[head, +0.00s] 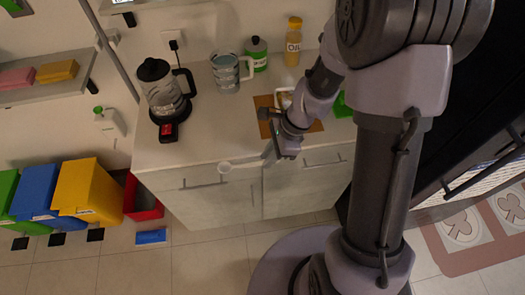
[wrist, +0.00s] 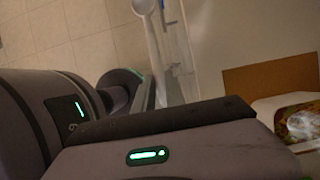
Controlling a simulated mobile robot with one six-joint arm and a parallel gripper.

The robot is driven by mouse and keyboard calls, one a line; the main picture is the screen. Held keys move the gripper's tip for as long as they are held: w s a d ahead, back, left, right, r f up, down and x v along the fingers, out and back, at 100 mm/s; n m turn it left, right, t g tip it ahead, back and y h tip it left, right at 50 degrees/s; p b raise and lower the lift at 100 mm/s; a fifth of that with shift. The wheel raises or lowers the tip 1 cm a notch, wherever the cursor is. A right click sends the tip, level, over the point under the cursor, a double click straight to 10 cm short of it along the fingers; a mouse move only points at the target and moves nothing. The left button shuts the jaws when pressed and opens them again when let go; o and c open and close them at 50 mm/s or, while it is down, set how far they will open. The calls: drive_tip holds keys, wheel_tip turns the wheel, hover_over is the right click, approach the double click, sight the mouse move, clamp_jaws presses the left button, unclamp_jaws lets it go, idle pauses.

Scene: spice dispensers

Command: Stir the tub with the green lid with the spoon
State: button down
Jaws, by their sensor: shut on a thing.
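A white spoon (head: 226,167) hangs out over the counter's front edge in the head view, its bowl to the left. My gripper (head: 268,152) is shut on its handle. In the wrist view the spoon (wrist: 152,28) rises from my gripper (wrist: 150,85), with its bowl near the top edge. A green item (head: 342,105), perhaps the green lid, is partly hidden behind my arm. A white container (head: 285,98) stands on a brown board, also partly behind my arm. A white container with a coloured label (wrist: 298,118) shows at the wrist view's right edge; I cannot tell whether it is the tub.
The brown board (head: 264,104) lies on the counter (head: 205,135). The counter's left front is clear. Coloured bins (head: 88,190) stand at left.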

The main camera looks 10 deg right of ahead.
drive_tip(key=shift+s, duration=0.15)
drive_tip(key=n, duration=0.2)
drive_tip(key=w+n+g+b, duration=0.1)
drive_tip(key=shift+a+f, duration=0.15)
drive_tip(key=shift+f, duration=0.1)
drive_tip(key=w+d+n+g+h+b, duration=0.3)
drive_tip(key=d+n+h, duration=0.1)
drive_tip(key=n, duration=1.1)
drive_tip(key=shift+d+r, duration=0.35)
drive_tip(key=shift+d, duration=0.35)
